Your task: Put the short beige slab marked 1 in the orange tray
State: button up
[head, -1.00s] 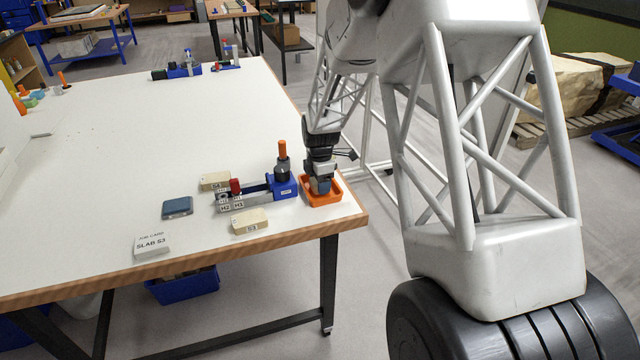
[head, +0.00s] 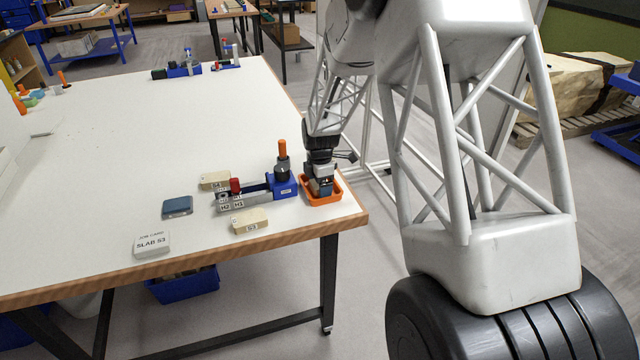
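The orange tray (head: 336,198) sits at the table's right front corner. My gripper (head: 321,192) points down into it; its fingertips are small and partly hidden, so I cannot tell whether they are open or hold anything. Two beige slabs lie left of the tray: one marked S3 (head: 248,222) near the front edge, and one (head: 214,179) behind the clamp fixture, its mark too small to read surely. I cannot make out a slab marked 1; the tray's inside is mostly hidden by my gripper.
A blue and grey clamp fixture (head: 284,187) with an orange-topped post stands just left of the tray. Grey marked blocks (head: 230,203) lie beside it. A dark blue box (head: 177,207) and a card reading SLAB S3 (head: 152,243) are further left. The table's middle is clear.

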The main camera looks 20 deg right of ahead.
jog(key=shift+r, duration=0.1)
notch_tip(320, 180, up, 12)
dwell(0.7)
jog(key=shift+r, duration=0.1)
dwell(0.4)
jog(key=s+a+r+m, duration=0.2)
jog(key=s+r+m, duration=0.15)
jog(key=s, duration=0.35)
jog(key=s+a+r+m+t, duration=0.1)
jog(key=s+a+r+m, duration=0.15)
jog(key=s+r, duration=0.35)
jog(key=s+a+r+m, duration=0.2)
jog(key=s+r+m, duration=0.15)
jog(key=s, duration=0.55)
jog(key=s+a+m+t, duration=0.1)
jog(key=s+m, duration=0.8)
jog(key=s, duration=1.2)
jog(key=shift+a+f+t, duration=0.3)
jog(key=shift+a+f, duration=0.1)
jog(key=shift+a, duration=0.45)
